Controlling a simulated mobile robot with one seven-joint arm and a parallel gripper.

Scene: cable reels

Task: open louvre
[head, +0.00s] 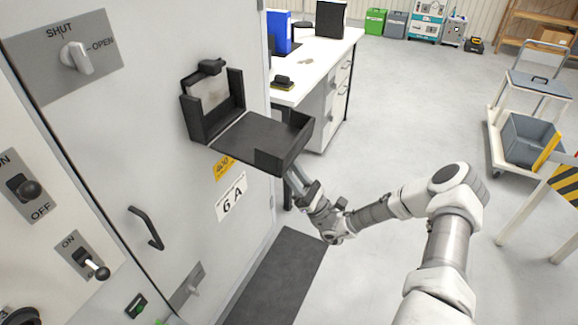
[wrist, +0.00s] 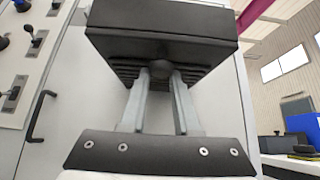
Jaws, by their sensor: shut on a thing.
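A black box-like fitting (head: 265,140) stands out from the pale cabinet door, below a black frame (head: 193,120) with a light panel inside. In the wrist view the dark box (wrist: 160,32) fills the top, with dark slats (wrist: 122,68) under it. My gripper (head: 292,176) is at the outer, lower end of the fitting in the head view. The fitting hides the fingertips in the head view.
The cabinet carries a SHUT/OPEN switch (head: 76,57), a black door handle (head: 146,228) and ON/OFF levers (head: 28,189). A white bench (head: 320,60) stands behind the fitting. A dark mat (head: 275,280) lies below. A trolley with a grey bin (head: 528,140) is at right.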

